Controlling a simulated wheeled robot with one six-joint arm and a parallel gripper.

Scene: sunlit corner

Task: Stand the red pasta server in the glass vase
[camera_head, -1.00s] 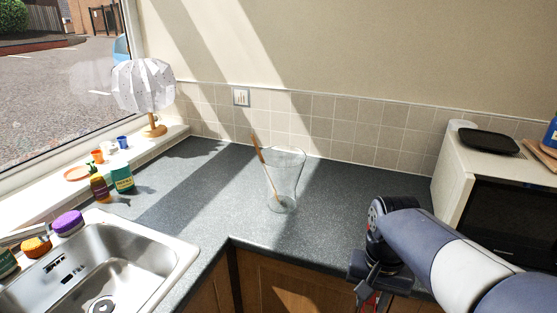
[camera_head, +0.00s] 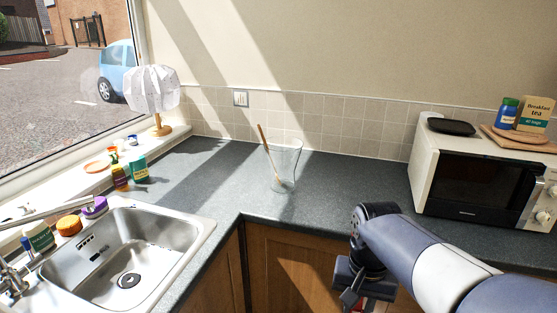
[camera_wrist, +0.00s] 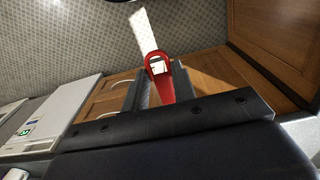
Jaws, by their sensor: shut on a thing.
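The clear glass vase (camera_head: 291,163) stands upright on the grey counter near the inner corner. A thin wooden utensil (camera_head: 264,141) leans inside it, its top sticking out above the rim. My gripper (camera_head: 352,294) is low in front of the counter, right of the vase and apart from it. In the wrist view, my gripper (camera_wrist: 160,92) is shut on the red pasta server (camera_wrist: 159,66). A red end with a loop shows between the fingers; the rest is hidden. Only a little red shows under the gripper in the head view.
A steel sink (camera_head: 190,237) is at the left, with bottles and a sponge by it. A lamp (camera_head: 152,90) stands on the windowsill. A white microwave (camera_head: 425,170) stands at the right with a black pan and board on top. The counter around the vase is clear.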

